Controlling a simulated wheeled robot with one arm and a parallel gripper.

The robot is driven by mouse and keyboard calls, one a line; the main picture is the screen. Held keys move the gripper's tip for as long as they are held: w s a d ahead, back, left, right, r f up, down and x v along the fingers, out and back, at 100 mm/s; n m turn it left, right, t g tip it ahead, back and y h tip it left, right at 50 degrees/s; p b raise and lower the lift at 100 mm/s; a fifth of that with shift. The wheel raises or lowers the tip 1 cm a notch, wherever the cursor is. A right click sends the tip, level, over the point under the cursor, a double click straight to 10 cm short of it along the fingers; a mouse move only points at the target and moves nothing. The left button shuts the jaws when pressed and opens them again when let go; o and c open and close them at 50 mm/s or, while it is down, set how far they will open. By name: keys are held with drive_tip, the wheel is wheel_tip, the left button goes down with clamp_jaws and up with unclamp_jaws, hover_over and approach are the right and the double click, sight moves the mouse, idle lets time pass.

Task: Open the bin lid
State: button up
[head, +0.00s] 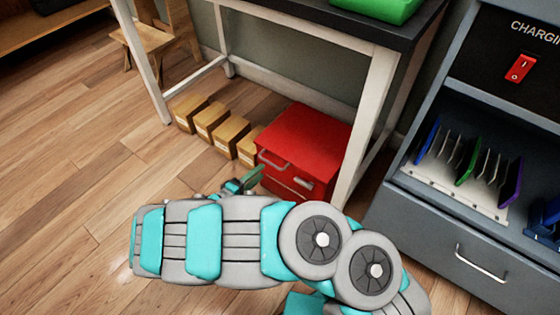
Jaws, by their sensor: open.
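A red bin (310,138) stands on the floor under the table. Its flat red top looks closed. A pale bar handle (273,160) is on the upper left of its front, and a second light fitting shows lower down to the right. My gripper (246,180) is in front of the bin's lower left front, below the bar handle in the picture. It is open, and I see nothing between its fingers. My arm hides part of the gripper and the floor before the bin. I cannot tell whether the fingers touch the bin.
Several cardboard boxes (211,119) stand in a row left of the bin. The table's white front leg (366,125) rises close by the bin's right. A grey charging cabinet (440,215) stands at right. The wooden floor (70,170) at left is clear.

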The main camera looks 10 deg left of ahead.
sight(271, 163)
drive_tip(key=x, duration=0.7)
drive_tip(key=shift+w+f, duration=0.25)
drive_tip(key=shift+f, duration=0.05)
clamp_jaws()
idle(1.3)
